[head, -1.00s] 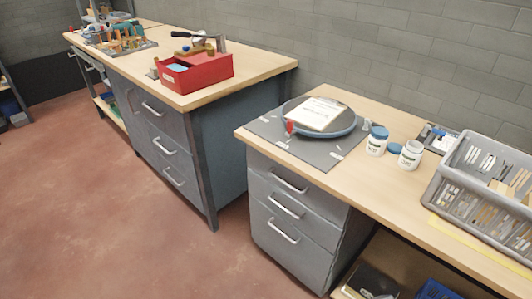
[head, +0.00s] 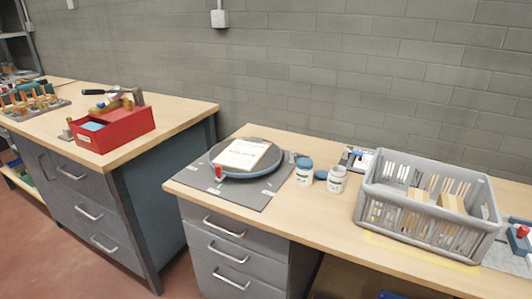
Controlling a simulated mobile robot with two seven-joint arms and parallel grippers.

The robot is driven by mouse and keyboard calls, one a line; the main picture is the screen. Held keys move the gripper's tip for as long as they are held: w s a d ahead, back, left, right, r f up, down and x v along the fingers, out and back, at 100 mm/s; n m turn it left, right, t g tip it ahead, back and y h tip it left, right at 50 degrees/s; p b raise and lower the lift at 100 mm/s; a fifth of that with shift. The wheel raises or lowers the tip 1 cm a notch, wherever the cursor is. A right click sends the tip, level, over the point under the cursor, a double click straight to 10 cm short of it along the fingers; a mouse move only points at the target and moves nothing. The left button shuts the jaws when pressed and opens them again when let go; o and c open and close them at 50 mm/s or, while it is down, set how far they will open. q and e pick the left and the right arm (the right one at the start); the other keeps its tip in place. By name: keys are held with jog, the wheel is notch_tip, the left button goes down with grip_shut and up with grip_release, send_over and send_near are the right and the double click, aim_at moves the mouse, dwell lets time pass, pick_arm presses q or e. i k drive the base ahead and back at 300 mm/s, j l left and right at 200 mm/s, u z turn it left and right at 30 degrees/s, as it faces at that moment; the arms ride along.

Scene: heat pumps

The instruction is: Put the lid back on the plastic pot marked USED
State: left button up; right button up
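Two small white plastic pots stand on the right bench, right of the grey mat. The left pot (head: 304,174) wears a blue lid. The right pot (head: 337,181) has no lid on it and its top looks open. A loose blue lid (head: 320,174) lies on the bench between and slightly behind the pots, partly hidden by them. Both pots carry labels, too small to read, so I cannot tell which is marked USED. Neither of my grippers is in view.
A grey crate (head: 375,207) stands right of the pots, with small items behind the pots. A round dark pan with a paper (head: 242,154) on it sits on the grey mat (head: 203,184). A red toolbox (head: 128,134) is on the left bench. Bare wood lies before the pots.

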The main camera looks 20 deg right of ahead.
aim_at(337, 175)
jog(key=z, duration=1.25)
